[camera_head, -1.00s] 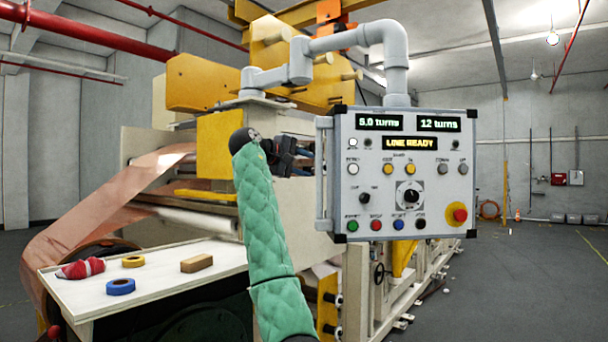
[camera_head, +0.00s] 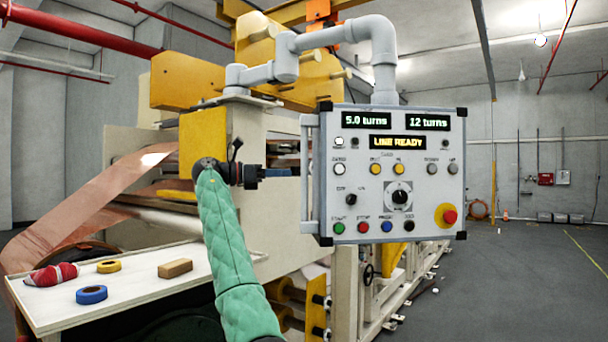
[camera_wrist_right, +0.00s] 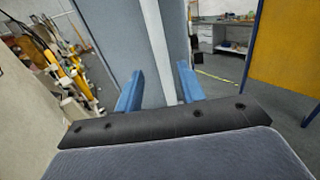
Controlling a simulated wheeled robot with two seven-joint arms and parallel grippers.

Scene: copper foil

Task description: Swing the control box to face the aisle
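The grey control box (camera_head: 375,198) hangs from a grey pipe arm (camera_head: 384,60), with its lit displays, knobs and buttons toward my head camera. A vertical bar handle (camera_head: 305,185) runs along its left side. My right gripper (camera_head: 285,172), on the green-sleeved arm, points right at this handle. In the right wrist view, its two blue fingers (camera_wrist_right: 160,82) stand apart, and the pale handle bar (camera_wrist_right: 155,45) shows between them with gaps at both sides. I cannot tell whether the bar lies between the tips or just beyond them. My left gripper is out of view.
A white side table (camera_head: 130,290) at lower left carries a red-and-white bundle (camera_head: 52,274), a yellow roll (camera_head: 109,266), a blue roll (camera_head: 92,294) and a brown block (camera_head: 175,268). Copper foil (camera_head: 75,215) runs into the machine behind. Open floor (camera_head: 530,285) lies at right.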

